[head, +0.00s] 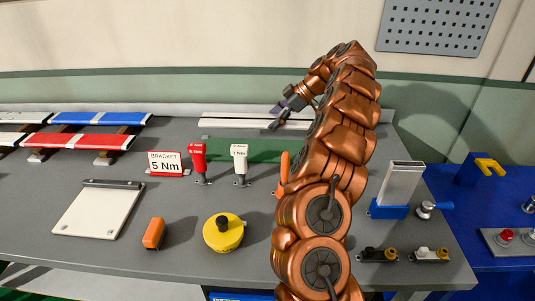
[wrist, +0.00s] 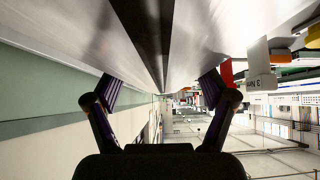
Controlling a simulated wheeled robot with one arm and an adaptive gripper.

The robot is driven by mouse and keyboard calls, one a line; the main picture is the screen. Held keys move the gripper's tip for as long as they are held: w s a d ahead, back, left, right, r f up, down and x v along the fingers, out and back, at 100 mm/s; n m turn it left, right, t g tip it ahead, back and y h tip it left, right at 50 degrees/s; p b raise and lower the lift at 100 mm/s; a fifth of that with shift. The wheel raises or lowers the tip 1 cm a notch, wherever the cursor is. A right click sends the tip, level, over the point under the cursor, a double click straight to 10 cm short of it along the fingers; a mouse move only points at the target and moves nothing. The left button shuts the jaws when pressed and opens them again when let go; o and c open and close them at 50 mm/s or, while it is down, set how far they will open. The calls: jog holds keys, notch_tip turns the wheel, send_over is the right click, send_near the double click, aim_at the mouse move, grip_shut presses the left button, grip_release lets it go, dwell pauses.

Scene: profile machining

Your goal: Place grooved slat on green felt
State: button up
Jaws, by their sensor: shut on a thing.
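The grooved slat (head: 235,122) is a long, pale metal bar at the back of the grey bench in the head view. In the wrist view the slat (wrist: 215,35) fills the top of the picture, with a dark groove along its middle. The green felt (head: 245,150) lies just in front of the slat. My arm hides its right end. I cannot tell whether the slat touches the bench.
A red driver (head: 198,160) and a white driver (head: 240,160) stand in front of the felt. A bracket sign (head: 166,163), a yellow button (head: 223,233) and an orange block (head: 153,234) are nearby. Red slats (head: 78,142) and blue slats (head: 100,118) lie left.

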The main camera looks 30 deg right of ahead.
aim_at(269, 149)
notch_tip(269, 149, down, 10)
jog(key=p, duration=0.3)
jog(key=shift+d+r, duration=0.15)
jog(key=shift+f, duration=0.35)
jog(key=shift+f+b, duration=0.35)
jog(key=shift+b, duration=0.25)
jog(key=o, duration=1.3)
jog(key=shift+r+p, duration=0.2)
jog(key=shift+p, duration=0.1)
